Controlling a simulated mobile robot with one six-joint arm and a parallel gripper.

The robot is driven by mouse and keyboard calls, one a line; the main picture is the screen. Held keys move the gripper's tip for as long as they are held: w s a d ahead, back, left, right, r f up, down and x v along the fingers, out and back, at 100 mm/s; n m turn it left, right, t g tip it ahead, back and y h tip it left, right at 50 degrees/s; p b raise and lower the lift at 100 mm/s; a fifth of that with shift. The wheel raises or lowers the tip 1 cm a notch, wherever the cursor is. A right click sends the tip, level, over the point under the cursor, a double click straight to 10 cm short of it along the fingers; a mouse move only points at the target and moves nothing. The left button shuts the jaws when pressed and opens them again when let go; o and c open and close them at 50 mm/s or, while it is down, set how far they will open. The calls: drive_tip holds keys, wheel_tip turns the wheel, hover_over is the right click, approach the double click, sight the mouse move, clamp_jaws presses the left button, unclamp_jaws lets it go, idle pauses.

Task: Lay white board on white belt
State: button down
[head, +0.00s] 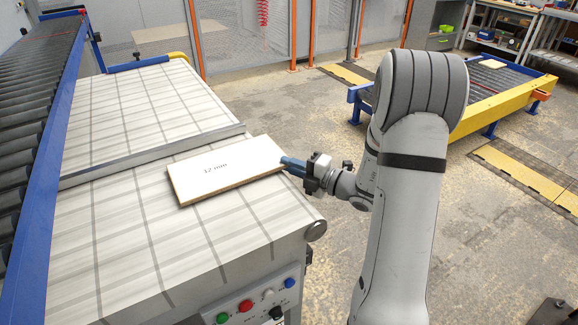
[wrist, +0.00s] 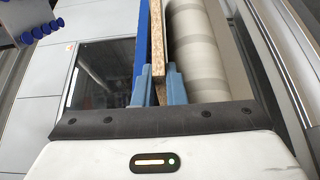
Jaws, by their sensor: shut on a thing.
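The white board (head: 222,174), marked "12 mm" and with a light wood edge, is over the near part of the white belt (head: 130,245). My gripper (head: 291,165) is shut on the board's right end with its blue fingers. In the wrist view, the board's chipboard edge (wrist: 158,42) runs between the fingers of my gripper (wrist: 158,88). The belt's rounded end (wrist: 198,45) shows just right of the board there. Whether the board touches the belt or hangs just above it, I cannot tell.
A metal bar (head: 150,156) crosses the belt just behind the board. A roller conveyor (head: 30,115) with a blue rail runs along the left. A control panel (head: 255,303) with buttons is on the belt's front. Another conveyor (head: 500,92) carries a pale board (head: 492,64) at back right.

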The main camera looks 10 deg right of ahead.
drive_tip(key=c, duration=1.4)
unclamp_jaws()
drive_tip(key=shift+f, duration=0.15)
drive_tip(key=shift+c, duration=0.2)
drive_tip(key=shift+o, duration=0.2)
drive_tip(key=shift+s+f, duration=0.1)
drive_tip(key=shift+f, duration=0.15)
drive_tip(key=shift+c, duration=1.4)
drive_tip(key=o, duration=0.3)
